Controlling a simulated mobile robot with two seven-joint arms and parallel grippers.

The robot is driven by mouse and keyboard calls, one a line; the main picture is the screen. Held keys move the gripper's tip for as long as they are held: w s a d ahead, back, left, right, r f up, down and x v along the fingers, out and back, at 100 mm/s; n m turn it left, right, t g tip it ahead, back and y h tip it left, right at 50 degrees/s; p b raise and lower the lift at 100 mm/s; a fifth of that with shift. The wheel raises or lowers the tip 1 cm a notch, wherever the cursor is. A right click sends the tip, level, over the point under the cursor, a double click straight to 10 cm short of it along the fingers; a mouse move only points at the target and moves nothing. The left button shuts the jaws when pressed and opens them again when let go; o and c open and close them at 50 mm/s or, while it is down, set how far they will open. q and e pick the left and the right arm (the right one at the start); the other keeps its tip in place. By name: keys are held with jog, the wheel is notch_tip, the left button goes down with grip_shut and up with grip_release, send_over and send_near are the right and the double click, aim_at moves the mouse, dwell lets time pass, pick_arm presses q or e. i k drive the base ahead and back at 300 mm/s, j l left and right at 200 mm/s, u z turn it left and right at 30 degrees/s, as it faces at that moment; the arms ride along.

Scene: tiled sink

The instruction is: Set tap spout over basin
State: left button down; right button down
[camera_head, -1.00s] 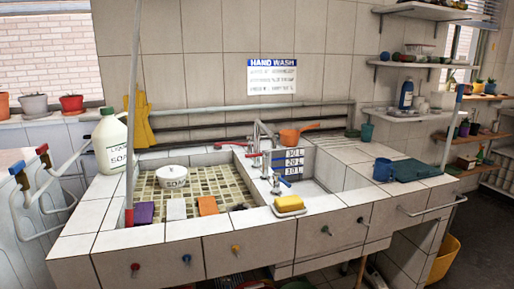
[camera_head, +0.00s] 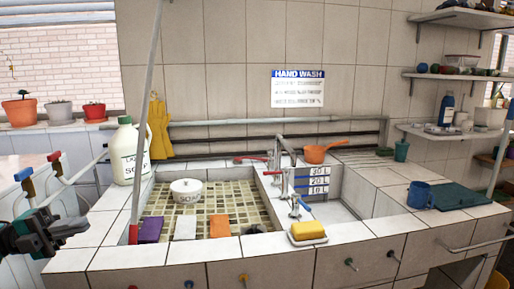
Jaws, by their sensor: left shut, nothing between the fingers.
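The grey metal tap (camera_head: 278,165) stands near the divide between the tiled left basin (camera_head: 251,212) and the white right basin (camera_head: 333,208). Its spout (camera_head: 288,147) angles from the top of the upright, small in view; I cannot tell exactly which basin it hangs over. A red lever (camera_head: 251,158) is on its left, and a blue lever (camera_head: 306,206) is lower in front. My left gripper (camera_head: 76,226) is shut and empty at the far left, well away from the tap, in front of the counter's left side. My right gripper is not in view.
A soap jug (camera_head: 129,155) stands at the counter's back left. A white bowl (camera_head: 186,192) sits in the tiled basin. A sponge on a dish (camera_head: 307,231) lies on the front rim. An orange pan (camera_head: 318,153) is behind the tap. A tall pole (camera_head: 144,110) rises at the left.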

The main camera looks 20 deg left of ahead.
aim_at(278, 137)
jog(key=i+l, duration=0.2)
jog(key=i, duration=0.2)
jog(key=i+l, duration=0.15)
jog(key=i, duration=0.25)
jog(key=i+l, duration=0.2)
jog(key=i, duration=0.2)
jog(key=i+l, duration=0.2)
jog(key=i, duration=0.2)
